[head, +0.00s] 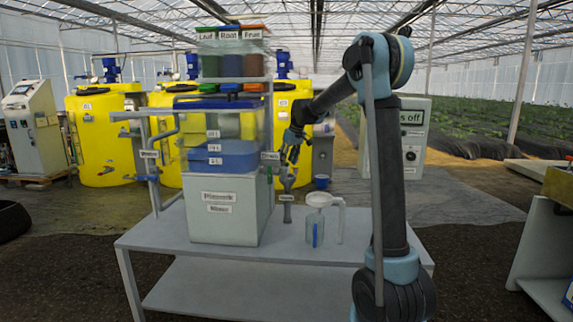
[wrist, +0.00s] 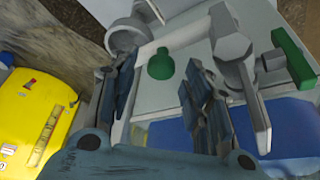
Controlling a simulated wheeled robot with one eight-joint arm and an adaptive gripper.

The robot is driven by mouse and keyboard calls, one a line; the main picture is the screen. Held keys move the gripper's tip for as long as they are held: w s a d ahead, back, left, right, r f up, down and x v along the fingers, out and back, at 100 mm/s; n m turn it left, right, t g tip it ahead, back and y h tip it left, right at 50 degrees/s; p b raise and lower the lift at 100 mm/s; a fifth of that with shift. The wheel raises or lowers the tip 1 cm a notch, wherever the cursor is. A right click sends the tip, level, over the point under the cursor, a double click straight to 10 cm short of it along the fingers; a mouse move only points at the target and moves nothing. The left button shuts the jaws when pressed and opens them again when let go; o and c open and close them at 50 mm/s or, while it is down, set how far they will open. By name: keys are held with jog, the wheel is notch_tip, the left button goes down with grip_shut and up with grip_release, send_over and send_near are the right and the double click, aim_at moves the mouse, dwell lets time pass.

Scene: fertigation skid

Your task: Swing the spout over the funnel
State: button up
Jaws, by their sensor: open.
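A grey tap with a hanging spout (head: 287,180) stands at the right side of the tank, over the table. In the wrist view a pale bar, which looks like the spout (wrist: 180,36), runs left from the grey tap body (wrist: 232,47). A white-topped funnel (head: 320,199) sits on a clear jug (head: 316,232) to the right of the tap; a round grey rim, likely the funnel (wrist: 124,38), shows at upper left in the wrist view. My gripper (head: 291,152) is above the tap, pointing down.
The tank with blue liquid (head: 222,157) stands on a grey box (head: 228,210) on the table (head: 275,250). Pipework (head: 168,134) stands left; yellow tanks (head: 98,130) are behind.

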jog(key=shift+w+a+f, duration=0.15)
jog(key=shift+f, duration=0.4)
